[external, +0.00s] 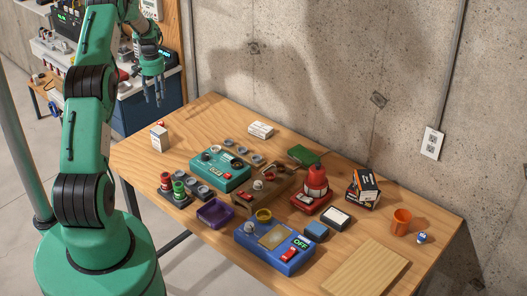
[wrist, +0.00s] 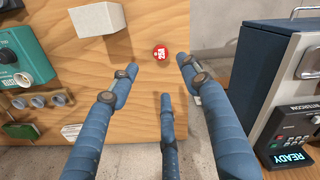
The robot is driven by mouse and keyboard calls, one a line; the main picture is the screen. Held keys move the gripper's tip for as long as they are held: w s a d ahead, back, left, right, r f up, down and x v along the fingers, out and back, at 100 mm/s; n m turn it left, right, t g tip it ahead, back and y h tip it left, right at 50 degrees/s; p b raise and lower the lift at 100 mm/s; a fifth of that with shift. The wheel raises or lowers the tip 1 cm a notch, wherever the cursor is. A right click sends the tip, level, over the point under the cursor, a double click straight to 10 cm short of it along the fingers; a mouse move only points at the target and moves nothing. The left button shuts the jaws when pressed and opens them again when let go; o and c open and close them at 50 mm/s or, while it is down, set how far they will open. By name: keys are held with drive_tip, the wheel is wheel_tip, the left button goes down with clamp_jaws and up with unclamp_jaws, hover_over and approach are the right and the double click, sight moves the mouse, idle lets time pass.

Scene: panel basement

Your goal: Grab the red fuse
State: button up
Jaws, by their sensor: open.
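In the wrist view a red round top with white marking, seemingly the red fuse (wrist: 160,53), stands on the wooden table (wrist: 115,62) near its edge. A little red shows above the white box in the external view (external: 161,124); the box hides the rest. My three-fingered gripper (external: 154,100) is open and empty, raised above the table's far left corner. In the wrist view my gripper (wrist: 158,76) has its blue fingers spread around the red top, with nothing touching it visibly; the height gap is unclear. Another red cylinder (external: 166,181) stands in a dark holder beside a green one.
The white box (wrist: 97,19) stands close to the red top. A teal panel (external: 220,171), a blue device (external: 276,246) and a red lamp unit (external: 315,184) fill the table's middle. A dark blue cabinet with a lit display (wrist: 290,157) stands beyond the table edge.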

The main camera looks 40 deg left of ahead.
approach(160, 123)
drive_tip(key=shift+f+p, duration=0.3)
drive_tip(key=shift+f, duration=2.25)
drive_tip(key=shift+w+f+p, duration=0.1)
drive_tip(key=shift+f+p, duration=0.35)
drive_tip(key=shift+f, duration=2.15)
drive_tip(key=c, duration=1.1)
